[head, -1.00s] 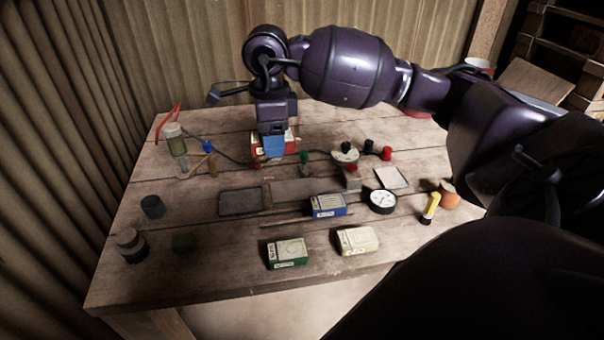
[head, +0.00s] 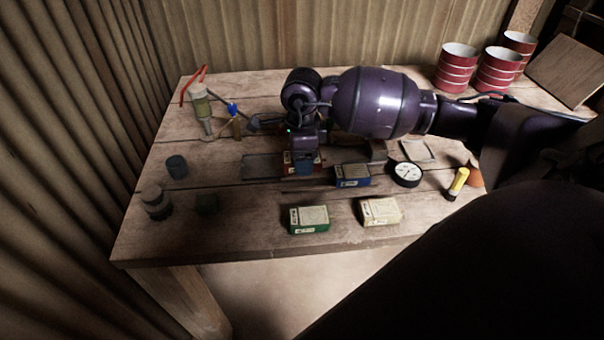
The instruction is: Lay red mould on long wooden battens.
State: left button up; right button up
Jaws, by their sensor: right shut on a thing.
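My right gripper (head: 305,165) is shut on the red mould (head: 288,161), a small red box with a pale label. It holds the mould low over the middle of the table, just right of a flat dark tray and left of the blue box. My arm and gripper cover much of the mould, and I cannot tell whether its underside touches anything. Thin strips that may be the long wooden battens (head: 296,191) show faintly just in front of the mould. Most of their length is hidden or too dim to make out. My left gripper is not in view.
The blue box (head: 352,176), green box (head: 308,220) and cream box (head: 381,212) lie nearby. The dark tray (head: 258,168) is left of the mould. A dial gauge (head: 407,174) and a yellow tool (head: 458,183) are right. Red-banded tins (head: 457,68) stand at the back right.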

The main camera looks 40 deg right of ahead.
aim_at(302, 185)
jog(key=shift+f, duration=0.85)
notch_tip(302, 185, down, 3)
jog(key=shift+f, duration=0.45)
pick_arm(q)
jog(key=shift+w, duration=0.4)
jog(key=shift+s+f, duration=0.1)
pick_arm(e)
jog(key=o, duration=1.1)
jog(key=shift+f, duration=0.1)
